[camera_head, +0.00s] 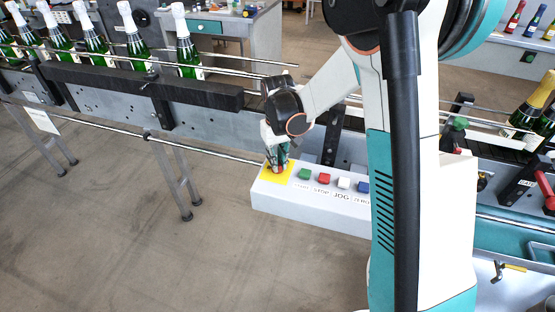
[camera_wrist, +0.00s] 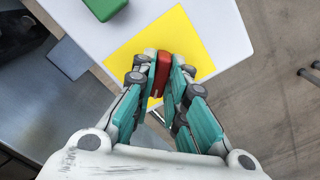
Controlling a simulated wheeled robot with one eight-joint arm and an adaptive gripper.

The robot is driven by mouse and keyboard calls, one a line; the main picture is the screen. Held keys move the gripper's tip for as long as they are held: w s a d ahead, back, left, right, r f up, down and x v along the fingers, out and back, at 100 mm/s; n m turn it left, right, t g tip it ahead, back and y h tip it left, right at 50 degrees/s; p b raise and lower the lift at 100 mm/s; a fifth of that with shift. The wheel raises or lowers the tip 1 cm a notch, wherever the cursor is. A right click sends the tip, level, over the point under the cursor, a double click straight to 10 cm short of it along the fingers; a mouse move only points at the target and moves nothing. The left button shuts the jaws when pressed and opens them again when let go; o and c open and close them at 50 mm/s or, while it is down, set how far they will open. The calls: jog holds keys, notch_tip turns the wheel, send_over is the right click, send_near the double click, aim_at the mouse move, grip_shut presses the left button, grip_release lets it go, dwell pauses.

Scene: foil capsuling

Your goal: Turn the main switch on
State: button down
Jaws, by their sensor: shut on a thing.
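The main switch is a red handle (camera_wrist: 163,68) on a yellow square plate (camera_wrist: 205,55) at the end of the white control box. In the wrist view my gripper (camera_wrist: 163,85) has its fingers on both sides of the red handle and is shut on it. In the head view my gripper (camera_head: 277,165) points down onto the yellow plate (camera_head: 265,174) at the left end of the control box (camera_head: 300,200). The handle is mostly hidden there by my fingers.
To the right of the plate on the box are a green button (camera_head: 304,175), a red button (camera_head: 324,178), a white button (camera_head: 344,183) and a blue button (camera_head: 363,187). A conveyor (camera_head: 200,105) with several green bottles runs behind. The floor in front is clear.

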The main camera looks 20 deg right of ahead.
jog(key=m, duration=0.4)
jog(key=shift+m, duration=2.1)
jog(key=c, duration=1.6)
grip_release()
notch_tip(320, 180, up, 12)
